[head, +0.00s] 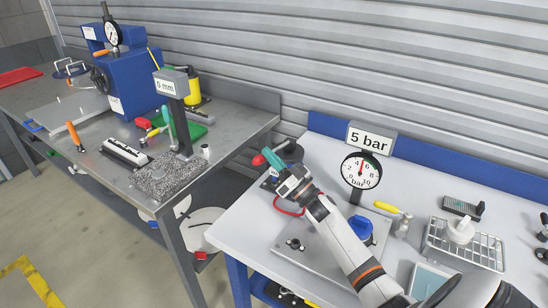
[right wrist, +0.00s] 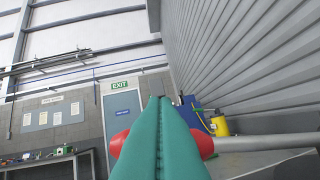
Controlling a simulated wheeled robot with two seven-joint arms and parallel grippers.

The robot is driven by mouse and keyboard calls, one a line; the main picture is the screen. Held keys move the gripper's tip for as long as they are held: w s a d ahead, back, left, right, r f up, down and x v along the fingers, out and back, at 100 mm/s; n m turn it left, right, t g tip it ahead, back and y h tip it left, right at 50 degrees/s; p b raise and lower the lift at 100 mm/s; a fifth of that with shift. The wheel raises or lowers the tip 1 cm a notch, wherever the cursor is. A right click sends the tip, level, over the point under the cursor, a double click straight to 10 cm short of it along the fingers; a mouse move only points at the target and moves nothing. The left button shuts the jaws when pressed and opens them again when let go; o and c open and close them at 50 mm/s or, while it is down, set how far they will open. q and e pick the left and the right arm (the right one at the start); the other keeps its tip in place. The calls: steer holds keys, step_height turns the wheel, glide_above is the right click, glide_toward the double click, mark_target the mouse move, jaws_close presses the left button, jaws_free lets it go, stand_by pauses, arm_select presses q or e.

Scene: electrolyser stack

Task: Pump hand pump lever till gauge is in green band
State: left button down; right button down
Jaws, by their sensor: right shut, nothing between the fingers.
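The round gauge (head: 361,171) stands under a "5 bar" sign (head: 370,140) on the right bench. Its red needle points roughly straight up, with green at the upper right of the dial; whether they meet is too small to tell. My right gripper (head: 273,158) has teal fingers, shut and empty, at the bench's back left. A red lever grip (head: 258,160) shows beside the fingertips. In the right wrist view the red grip (right wrist: 205,144) sticks out on both sides of the closed fingers (right wrist: 160,135), crosswise behind them. The pump body is mostly hidden by my gripper. My left gripper is out of view.
A metal plate with a blue knob (head: 360,228) and a red hose (head: 288,208) lie near my right arm. A yellow-handled tool (head: 387,207) and a wire rack (head: 465,245) stand to the right. The left bench (head: 222,125) holds a blue machine (head: 135,80).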

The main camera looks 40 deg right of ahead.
steer(key=shift+s+a+f+b, duration=0.1)
steer(key=shift+a+f+b, duration=0.1)
steer(key=shift+f+b, duration=0.7)
steer(key=shift+f+p, duration=0.1)
steer(key=shift+p, duration=0.2)
steer(key=shift+s+f, duration=0.1)
steer(key=shift+s, duration=0.05)
steer(key=s+d+p, duration=0.3)
steer(key=s+p, duration=0.1)
steer(key=s, duration=0.8)
steer(key=shift+s+d+f+p, duration=0.15)
steer(key=shift+d+p, duration=0.05)
steer(key=shift+p, duration=0.1)
